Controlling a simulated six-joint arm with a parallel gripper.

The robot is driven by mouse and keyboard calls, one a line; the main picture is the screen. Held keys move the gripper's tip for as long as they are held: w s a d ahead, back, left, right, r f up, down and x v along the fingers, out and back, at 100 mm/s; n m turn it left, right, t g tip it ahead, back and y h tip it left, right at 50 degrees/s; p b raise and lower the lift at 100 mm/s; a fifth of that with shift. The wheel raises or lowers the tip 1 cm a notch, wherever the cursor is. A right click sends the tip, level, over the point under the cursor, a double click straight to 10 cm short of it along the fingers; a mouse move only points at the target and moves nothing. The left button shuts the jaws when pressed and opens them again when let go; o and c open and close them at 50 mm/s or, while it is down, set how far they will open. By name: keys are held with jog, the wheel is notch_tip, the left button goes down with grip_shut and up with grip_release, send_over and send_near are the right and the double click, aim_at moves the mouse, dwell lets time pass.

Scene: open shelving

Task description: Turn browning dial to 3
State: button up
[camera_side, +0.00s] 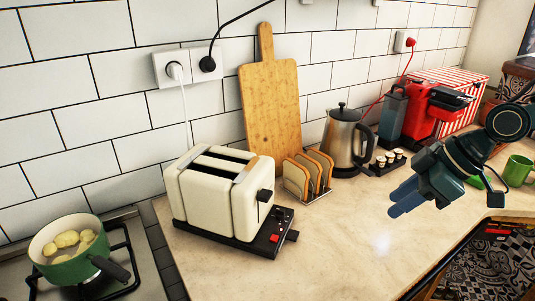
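A cream two-slot toaster (215,199) on a black base stands on the counter at centre left. Its control panel (273,235) is at the right end, below the black lever, with a red button and small controls. The browning dial is too small to make out for certain, and its setting cannot be read. My gripper (397,203) is in the air over the counter, to the right of the toaster and well apart from it. Its fingers point left and look close together. I cannot tell whether they are open or shut, and nothing shows between them.
A toast rack (309,176) with bread stands just right of the toaster, before a wooden cutting board (271,105). A kettle (345,140) and a red coffee machine (425,112) stand behind. A green pot (72,262) is on the hob. The front counter (345,250) is clear.

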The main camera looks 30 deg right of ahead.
jog(key=w+a+f+n+t+y, duration=0.1)
jog(key=w+a+f+n+y, duration=0.25)
jog(key=w+f, duration=0.3)
jog(key=m+t+y, duration=0.1)
jog(key=m+t, duration=0.2)
jog(key=t, duration=0.2)
send_near(283, 210)
jog(key=shift+r+v, duration=0.25)
jog(key=shift+v, duration=2.1)
jog(key=shift+w+g, duration=0.25)
jog(key=shift+g, duration=0.05)
jog(key=shift+x, duration=6.8)
grip_shut()
